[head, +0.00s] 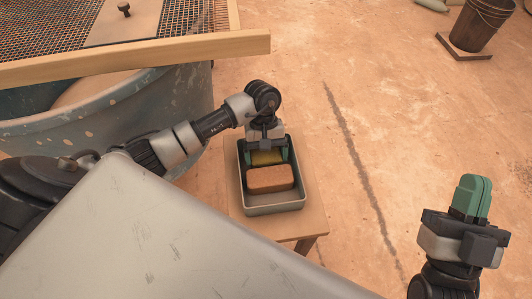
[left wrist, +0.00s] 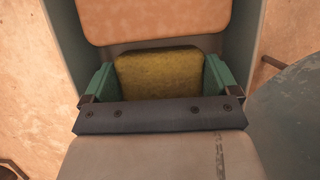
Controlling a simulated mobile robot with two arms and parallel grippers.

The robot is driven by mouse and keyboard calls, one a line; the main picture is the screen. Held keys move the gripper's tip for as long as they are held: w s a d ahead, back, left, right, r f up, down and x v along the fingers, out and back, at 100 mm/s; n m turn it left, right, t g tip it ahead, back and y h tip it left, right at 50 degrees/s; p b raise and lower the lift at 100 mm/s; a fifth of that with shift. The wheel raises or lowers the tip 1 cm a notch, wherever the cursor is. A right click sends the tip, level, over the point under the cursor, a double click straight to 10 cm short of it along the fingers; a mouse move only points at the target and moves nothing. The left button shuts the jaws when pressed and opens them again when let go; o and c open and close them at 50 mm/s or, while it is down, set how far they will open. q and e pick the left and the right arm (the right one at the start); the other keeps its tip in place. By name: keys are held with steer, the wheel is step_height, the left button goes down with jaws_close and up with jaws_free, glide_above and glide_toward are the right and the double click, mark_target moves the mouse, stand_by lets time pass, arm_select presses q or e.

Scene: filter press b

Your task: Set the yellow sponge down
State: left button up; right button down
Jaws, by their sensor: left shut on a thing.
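The yellow sponge (head: 268,158) sits between the green fingers of my left gripper (head: 267,152), inside the grey tray (head: 274,209). In the left wrist view the sponge (left wrist: 160,72) fills most of the space between the fingers of my left gripper (left wrist: 160,80), which is shut on it. Whether the sponge touches the tray floor is hidden. My right gripper (head: 474,196) is at the lower right, away from the tray, with its green fingers together and nothing seen between them.
A brown-orange block (head: 270,179) lies in the tray, close in front of the sponge. The tray stands on a small wooden stool (head: 297,225). A blue-grey tub (head: 185,100) with a wood-framed mesh screen (head: 190,50) is at the left. A dark bucket (head: 480,25) stands far right.

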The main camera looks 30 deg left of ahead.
arm_select(q)
steer(key=o, duration=0.6)
